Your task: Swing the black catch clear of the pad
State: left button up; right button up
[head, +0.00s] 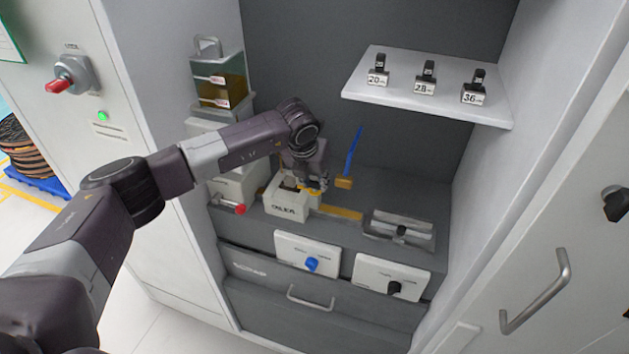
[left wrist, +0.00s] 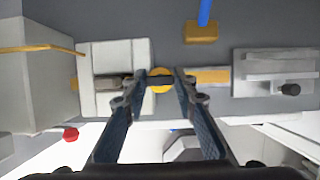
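A black catch (left wrist: 160,79) lies as a short dark bar across a round yellow pad (left wrist: 160,87) at the right end of the white OILER box (head: 287,204). The box also shows in the left wrist view (left wrist: 105,50). My left gripper (head: 312,186) points down over this end of the box. In the left wrist view its fingertips (left wrist: 160,76) stand apart, one on each side of the catch's middle. I cannot tell whether they touch it. In the head view the gripper largely hides catch and pad. My right gripper is not in view.
A yellow strip (head: 340,213) runs right from the box to a grey metal clamp (head: 398,228). A blue-handled brush (head: 352,150) stands behind. A white shelf (head: 430,103) with numbered tags is above right. Panels with a blue knob (head: 312,264) and a black knob (head: 394,288) are in front.

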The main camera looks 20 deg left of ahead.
pick_arm(q)
jog(key=c, duration=0.5)
jog(key=shift+o, duration=0.2)
jog(key=shift+w+a+f+m+h+b, duration=0.1)
jog(key=shift+f+m+h+b, duration=0.15)
jog(key=shift+m+b, duration=0.75)
jog(key=m+h+b, duration=0.1)
jog(key=m+b, duration=0.2)
jog(key=b, duration=0.1)
jog(key=shift+r, duration=0.1)
jog(key=m+g+h+b, duration=0.1)
jog(key=m, duration=0.1)
jog(key=shift+w+a+m+b, duration=0.1)
jog(key=shift+m+b, duration=0.2)
jog(key=shift+m, duration=0.1)
jog(key=m+g+h+b, duration=0.1)
jog(key=m, duration=0.3)
jog(key=shift+w+r, duration=0.1)
jog(key=shift+r, duration=0.1)
jog(key=m+g+b, duration=0.1)
jog(key=m, duration=0.2)
jog(key=shift+h, duration=0.35)
jog(key=shift+w+a+m+g, duration=0.1)
jog(key=shift+m+g, duration=0.6)
jog(key=shift+m, duration=1)
